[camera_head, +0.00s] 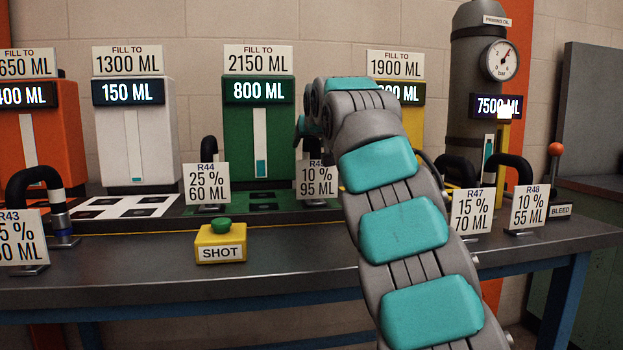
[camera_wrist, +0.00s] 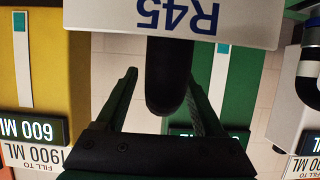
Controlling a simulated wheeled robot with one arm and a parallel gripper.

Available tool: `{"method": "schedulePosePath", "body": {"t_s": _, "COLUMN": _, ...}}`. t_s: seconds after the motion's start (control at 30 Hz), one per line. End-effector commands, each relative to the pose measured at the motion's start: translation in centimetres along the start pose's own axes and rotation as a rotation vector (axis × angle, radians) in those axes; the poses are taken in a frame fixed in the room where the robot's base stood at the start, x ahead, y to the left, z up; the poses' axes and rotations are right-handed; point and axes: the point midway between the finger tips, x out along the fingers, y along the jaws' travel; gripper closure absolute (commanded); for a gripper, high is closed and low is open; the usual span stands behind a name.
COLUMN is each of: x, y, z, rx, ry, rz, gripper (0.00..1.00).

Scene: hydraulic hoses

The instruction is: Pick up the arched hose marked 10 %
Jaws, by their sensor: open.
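Two cards read 10 %: the R45 card (camera_head: 316,181), 95 ML, at the middle, and the R48 card (camera_head: 529,205), 55 ML, at the right. The black R45 hose (camera_wrist: 170,78) hangs into the upside-down wrist view below its card (camera_wrist: 180,18); in the head view my arm hides most of it. The black arched R48 hose (camera_head: 515,165) stands behind its card. My gripper (camera_wrist: 160,84) is open, with its fingers on either side of the R45 hose in the wrist view. I cannot tell whether they touch it.
Hoses marked R43 (camera_head: 33,185), R44 (camera_head: 208,150) and R47 (camera_head: 458,168) stand along the bench (camera_head: 130,280). A yellow SHOT box (camera_head: 220,252) with a green button sits at the front.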

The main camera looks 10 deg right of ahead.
Motion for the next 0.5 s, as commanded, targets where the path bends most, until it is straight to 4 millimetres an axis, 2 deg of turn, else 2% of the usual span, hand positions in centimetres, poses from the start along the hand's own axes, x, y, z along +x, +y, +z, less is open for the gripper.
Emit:
{"method": "schedulePosePath", "body": {"t_s": 0.1, "x": 0.66, "y": -0.09, "z": -0.11, "rx": -0.001, "ry": 0.002, "rz": -0.001, "gripper": 0.30}}
{"method": "schedulePosePath", "body": {"t_s": 0.3, "x": 0.69, "y": -0.08, "z": -0.06, "rx": 0.000, "ry": 0.002, "rz": -0.001, "gripper": 0.30}}
{"method": "schedulePosePath", "body": {"t_s": 0.5, "x": 0.70, "y": -0.06, "z": -0.04, "rx": 0.000, "ry": 0.002, "rz": -0.001, "gripper": 0.53}}
